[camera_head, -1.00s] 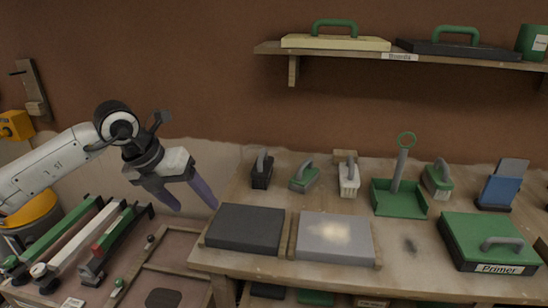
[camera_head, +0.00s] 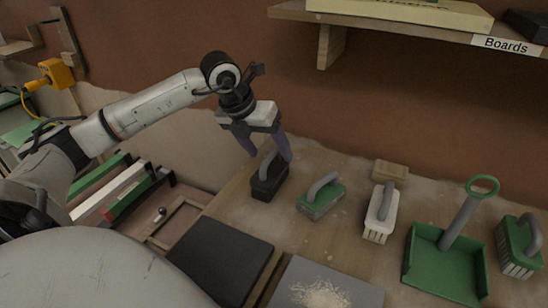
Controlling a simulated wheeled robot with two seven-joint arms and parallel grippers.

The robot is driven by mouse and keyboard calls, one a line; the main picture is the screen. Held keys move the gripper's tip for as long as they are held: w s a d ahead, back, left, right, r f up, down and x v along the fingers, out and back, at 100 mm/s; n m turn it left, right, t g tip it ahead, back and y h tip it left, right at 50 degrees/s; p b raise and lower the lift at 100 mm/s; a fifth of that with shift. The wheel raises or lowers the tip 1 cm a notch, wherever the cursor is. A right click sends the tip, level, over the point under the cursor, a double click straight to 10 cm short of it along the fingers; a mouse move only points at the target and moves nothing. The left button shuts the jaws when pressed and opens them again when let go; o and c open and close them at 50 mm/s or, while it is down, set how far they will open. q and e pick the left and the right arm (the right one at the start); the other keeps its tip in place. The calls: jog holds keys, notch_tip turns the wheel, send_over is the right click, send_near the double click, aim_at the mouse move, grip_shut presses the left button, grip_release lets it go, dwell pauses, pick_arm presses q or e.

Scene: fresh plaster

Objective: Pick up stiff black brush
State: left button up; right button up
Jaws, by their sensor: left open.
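The stiff black brush (camera_head: 269,180) stands on the wooden bench at the left end of a row of brushes, its grey handle (camera_head: 268,163) uppermost. My left gripper (camera_head: 268,160) is open, pointing down, with its two purple fingers at the brush's handle. One finger shows to the left of the handle and the other to the right and behind. I cannot tell whether either finger touches it. The right gripper is not in view.
To the right stand a green brush (camera_head: 321,198), a white brush (camera_head: 381,213), a green dustpan (camera_head: 444,265) and another green brush (camera_head: 517,247). A black board (camera_head: 221,257) and a grey board (camera_head: 325,289) lie in front. A wooden shelf (camera_head: 400,22) hangs above.

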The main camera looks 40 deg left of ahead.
aim_at(275, 162)
pick_arm(q)
jog(key=shift+a+p+x, duration=0.2)
jog(key=shift+x, duration=1.4)
jog(key=shift+a+p+x, duration=0.15)
jog(key=shift+x, duration=1.45)
jog(key=shift+w+r, duration=0.1)
jog(key=c, duration=1.2)
notch_tip(275, 162, up, 10)
jog(key=shift+r, duration=0.1)
jog(key=o, duration=0.6)
jog(key=c, duration=0.4)
